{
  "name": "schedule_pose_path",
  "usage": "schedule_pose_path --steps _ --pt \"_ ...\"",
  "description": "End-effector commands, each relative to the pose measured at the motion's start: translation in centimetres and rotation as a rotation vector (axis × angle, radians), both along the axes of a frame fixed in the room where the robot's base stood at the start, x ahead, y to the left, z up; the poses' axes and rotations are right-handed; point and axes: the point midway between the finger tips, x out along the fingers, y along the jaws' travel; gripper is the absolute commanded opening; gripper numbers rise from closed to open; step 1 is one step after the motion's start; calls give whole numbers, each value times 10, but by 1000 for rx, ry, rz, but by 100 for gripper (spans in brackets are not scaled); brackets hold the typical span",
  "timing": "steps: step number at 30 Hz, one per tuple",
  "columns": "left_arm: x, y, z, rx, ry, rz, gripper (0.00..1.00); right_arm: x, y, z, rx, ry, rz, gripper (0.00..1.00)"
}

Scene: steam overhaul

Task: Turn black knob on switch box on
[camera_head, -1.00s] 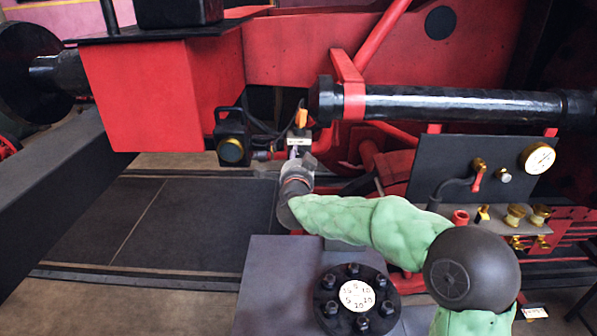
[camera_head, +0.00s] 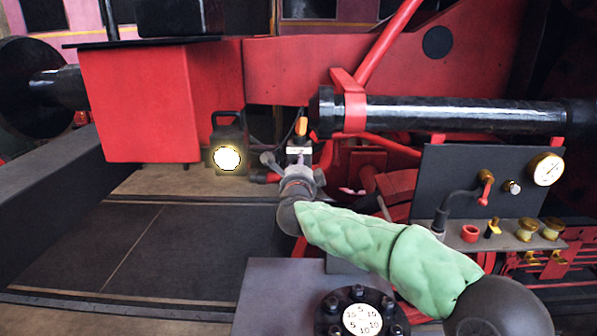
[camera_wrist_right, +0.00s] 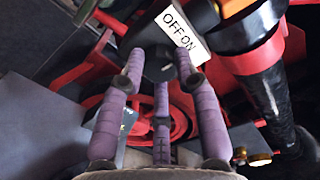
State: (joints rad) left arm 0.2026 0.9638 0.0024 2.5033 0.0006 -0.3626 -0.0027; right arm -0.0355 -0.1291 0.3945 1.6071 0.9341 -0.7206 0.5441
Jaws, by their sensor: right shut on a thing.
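The black knob (camera_wrist_right: 155,62) is beside the label, between the purple fingers of my right gripper (camera_wrist_right: 160,75). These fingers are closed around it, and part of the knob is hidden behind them. In the head view my right gripper (camera_head: 284,164) is at the box's lower front and hides the knob. My left gripper is out of view.
A black lantern (camera_head: 227,157) beside the box glows brightly. The black pipe (camera_head: 450,108) runs above my right arm. A panel with a gauge (camera_head: 546,169) and a red-handled valve (camera_head: 485,186) stands at right. A round dial (camera_head: 362,320) is below my arm.

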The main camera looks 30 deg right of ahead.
Motion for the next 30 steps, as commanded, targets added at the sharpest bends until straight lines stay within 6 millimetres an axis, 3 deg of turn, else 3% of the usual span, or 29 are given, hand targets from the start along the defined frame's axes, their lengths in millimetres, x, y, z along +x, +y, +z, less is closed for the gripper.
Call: schedule_pose_path --steps 13,14,15,16,30 --pt "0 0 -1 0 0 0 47 -1 -2 2 8 -8 -4 0" --pt "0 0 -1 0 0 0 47 -1 -2 2 8 -8 -4 41" --pt "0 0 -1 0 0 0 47 -1 -2 2 8 -8 -4 52" --pt "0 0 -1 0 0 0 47 -1 -1 2 8 -8 -4 56" --pt "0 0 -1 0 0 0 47 -9 5 1 7 -6 1 56"
